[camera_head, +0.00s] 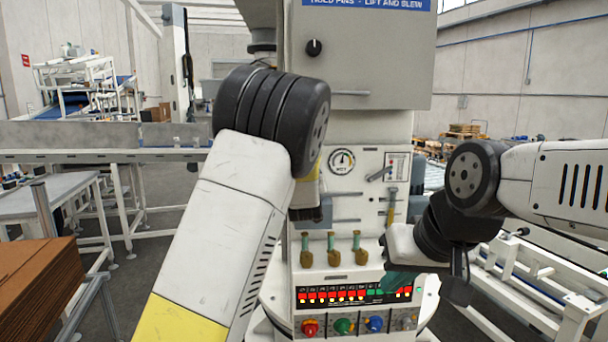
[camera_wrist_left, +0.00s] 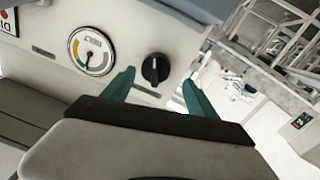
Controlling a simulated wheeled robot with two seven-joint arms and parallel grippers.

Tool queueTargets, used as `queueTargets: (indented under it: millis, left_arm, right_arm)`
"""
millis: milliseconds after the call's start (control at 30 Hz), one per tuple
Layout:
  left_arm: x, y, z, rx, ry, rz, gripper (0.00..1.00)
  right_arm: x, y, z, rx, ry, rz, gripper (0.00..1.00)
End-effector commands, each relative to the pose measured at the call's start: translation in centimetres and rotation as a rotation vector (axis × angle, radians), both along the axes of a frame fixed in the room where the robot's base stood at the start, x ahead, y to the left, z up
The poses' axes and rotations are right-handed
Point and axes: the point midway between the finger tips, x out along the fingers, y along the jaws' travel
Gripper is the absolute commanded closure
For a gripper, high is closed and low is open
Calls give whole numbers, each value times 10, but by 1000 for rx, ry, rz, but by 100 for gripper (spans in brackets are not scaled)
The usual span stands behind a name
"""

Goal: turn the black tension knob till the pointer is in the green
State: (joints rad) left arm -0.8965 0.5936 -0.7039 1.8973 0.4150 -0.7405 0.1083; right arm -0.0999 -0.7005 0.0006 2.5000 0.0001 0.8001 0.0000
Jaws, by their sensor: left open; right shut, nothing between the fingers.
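The black tension knob (camera_wrist_left: 155,69) shows in the left wrist view, on the pale column face beside the round gauge (camera_wrist_left: 92,51). My left gripper (camera_wrist_left: 158,76) is open, its green fingertips on either side of the knob; I cannot tell if they touch it. The gauge has coloured bands, green among them; its pointer is too small to read surely. In the head view the gauge (camera_head: 342,161) shows on the column, while my left arm hides the tension knob and left fingers. My right gripper (camera_head: 398,283) is shut and empty, low before the column.
Another black knob (camera_head: 314,47) is on the grey box above. Below the gauge are several brown-and-green pegs (camera_head: 332,250), a lit panel (camera_head: 345,295) and coloured buttons (camera_head: 343,326). Brown cardboard (camera_head: 38,290) lies at left. A white frame (camera_head: 540,290) stands at right.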

Motion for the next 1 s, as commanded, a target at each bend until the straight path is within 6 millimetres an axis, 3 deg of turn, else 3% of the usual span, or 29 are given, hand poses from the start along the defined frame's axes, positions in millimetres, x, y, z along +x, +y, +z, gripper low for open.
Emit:
queueTargets:
  millis: [200,533,833,1000]
  left_arm:
    - [25,0,-1,1,1,0,33]
    - [28,0,0,0,2,-1,33]
    - [28,1,-1,0,3,1,91]
    - [28,3,-2,45,8,4,95]
  right_arm:
    - [0,0,0,0,1,0,100]
    - [0,0,0,0,1,0,100]
    - [0,0,0,0,0,0,100]
    - [0,0,0,0,1,0,100]
